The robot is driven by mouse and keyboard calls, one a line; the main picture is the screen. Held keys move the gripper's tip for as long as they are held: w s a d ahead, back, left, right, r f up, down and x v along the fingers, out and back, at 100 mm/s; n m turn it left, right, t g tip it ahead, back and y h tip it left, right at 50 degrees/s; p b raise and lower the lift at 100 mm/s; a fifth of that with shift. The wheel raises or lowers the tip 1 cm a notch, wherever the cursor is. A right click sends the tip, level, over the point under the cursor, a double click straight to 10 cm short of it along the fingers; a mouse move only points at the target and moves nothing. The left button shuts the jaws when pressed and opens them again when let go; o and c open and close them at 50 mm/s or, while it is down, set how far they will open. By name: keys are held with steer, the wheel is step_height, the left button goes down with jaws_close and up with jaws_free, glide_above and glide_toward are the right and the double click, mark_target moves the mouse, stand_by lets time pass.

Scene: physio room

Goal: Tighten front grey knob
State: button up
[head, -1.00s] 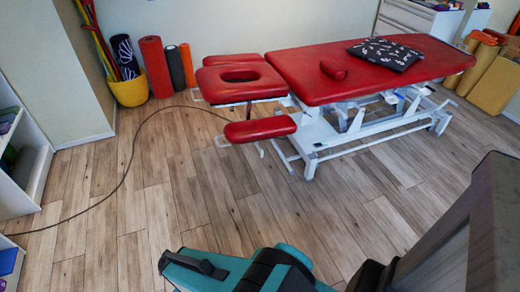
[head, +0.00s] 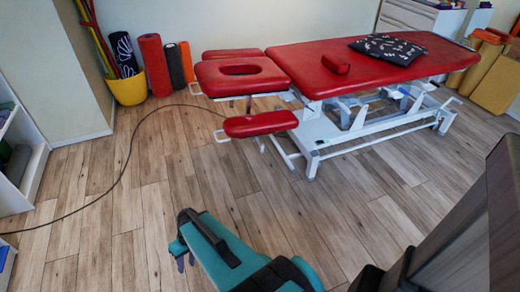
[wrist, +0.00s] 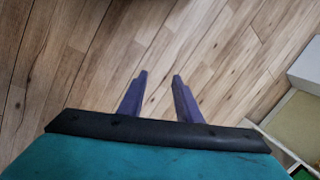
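The red-topped treatment table (head: 370,65) with a white metal frame (head: 345,137) stands in the upper right of the head view. Its headrest (head: 218,78) and a lower red armrest (head: 261,123) are at its left end. I cannot make out a grey knob; it is too small or hidden. My gripper (head: 181,259) is low in the head view, over bare floor, well in front of the table and apart from it. In the wrist view its two purple fingers (wrist: 159,77) are spread, with only floor between them.
A black cable (head: 128,150) curves across the floor left of the table. A yellow bucket (head: 128,88) and rolled mats (head: 156,66) stand at the back wall. A white shelf (head: 27,165) is at the left. The wood floor (head: 110,220) before the table is largely clear.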

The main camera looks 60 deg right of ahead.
steer(key=w+d+r+m+t+b, duration=0.1)
steer(key=w+d+t+b, duration=0.1)
steer(key=w+d, duration=0.35)
steer(key=w+d+r+m+t+b, duration=0.1)
steer(key=w+d+t+b, duration=0.15)
steer(key=d, duration=0.55)
steer(key=m+t+h+b, duration=0.4)
steer(key=t+h+b, duration=0.3)
steer(key=h+b, duration=0.45)
glide_toward(260, 143)
steer(key=r+v, duration=0.1)
steer(key=v, duration=0.3)
steer(key=shift+w+d+f+g, duration=0.15)
steer(key=shift+w+f+g, duration=0.05)
steer(key=shift+f+g, duration=0.1)
steer(key=shift+b+x, duration=0.7)
steer(key=shift+x, duration=6.2)
steer(key=shift+w, duration=0.1)
